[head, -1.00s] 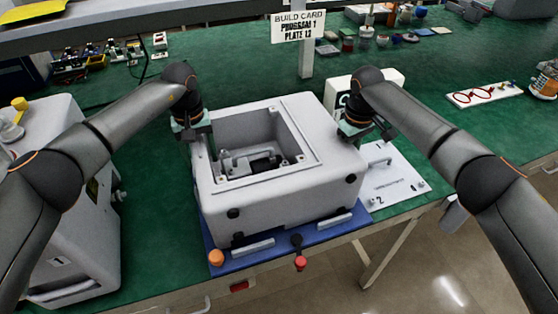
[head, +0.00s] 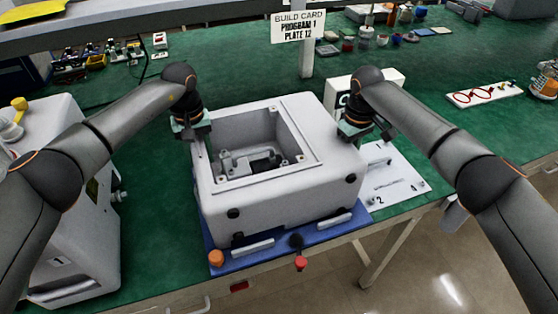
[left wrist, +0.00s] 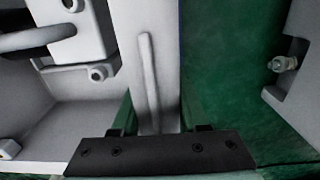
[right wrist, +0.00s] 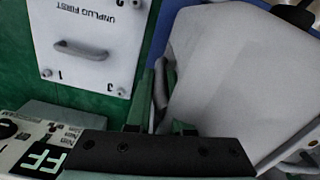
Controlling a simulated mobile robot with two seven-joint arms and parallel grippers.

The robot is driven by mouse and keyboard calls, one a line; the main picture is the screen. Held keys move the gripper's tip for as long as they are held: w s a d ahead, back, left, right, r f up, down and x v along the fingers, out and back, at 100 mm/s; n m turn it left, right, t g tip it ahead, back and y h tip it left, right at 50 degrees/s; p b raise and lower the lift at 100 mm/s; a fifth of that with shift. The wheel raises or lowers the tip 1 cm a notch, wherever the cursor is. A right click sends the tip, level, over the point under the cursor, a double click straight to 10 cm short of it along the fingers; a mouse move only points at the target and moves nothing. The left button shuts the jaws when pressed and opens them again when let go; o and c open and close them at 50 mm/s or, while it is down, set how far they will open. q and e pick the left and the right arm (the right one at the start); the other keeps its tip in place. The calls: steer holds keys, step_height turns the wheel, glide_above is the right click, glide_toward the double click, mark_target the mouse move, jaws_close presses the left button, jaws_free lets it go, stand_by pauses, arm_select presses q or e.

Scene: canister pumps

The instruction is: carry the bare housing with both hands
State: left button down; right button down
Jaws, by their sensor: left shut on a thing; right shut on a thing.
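The bare housing (head: 285,196) is a large light-grey box with an open rectangular top, with grey and black parts visible inside. It is over a blue plate (head: 275,241) at the bench's front edge; whether it touches the plate cannot be told. My left gripper (head: 196,133) is shut on the housing's left wall, which shows between the fingers in the left wrist view (left wrist: 155,85). My right gripper (head: 350,134) is shut on the housing's right side; in the right wrist view the fingers straddle a dark handle-like strip beside the grey housing (right wrist: 230,75).
A white plate with a handle (head: 388,182) lies right of the housing. A grey machine (head: 75,215) stands at left. A white box (head: 385,82) is behind the right gripper. A build card (head: 298,26) hangs at the back.

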mark_target(197, 138)
stand_by(0.6)
arm_select(q)
steer(key=shift+w+r, duration=0.2)
steer(key=shift+r, duration=0.05)
arm_select(e)
steer(key=shift+w+r, duration=0.2)
steer(key=shift+r, duration=0.1)
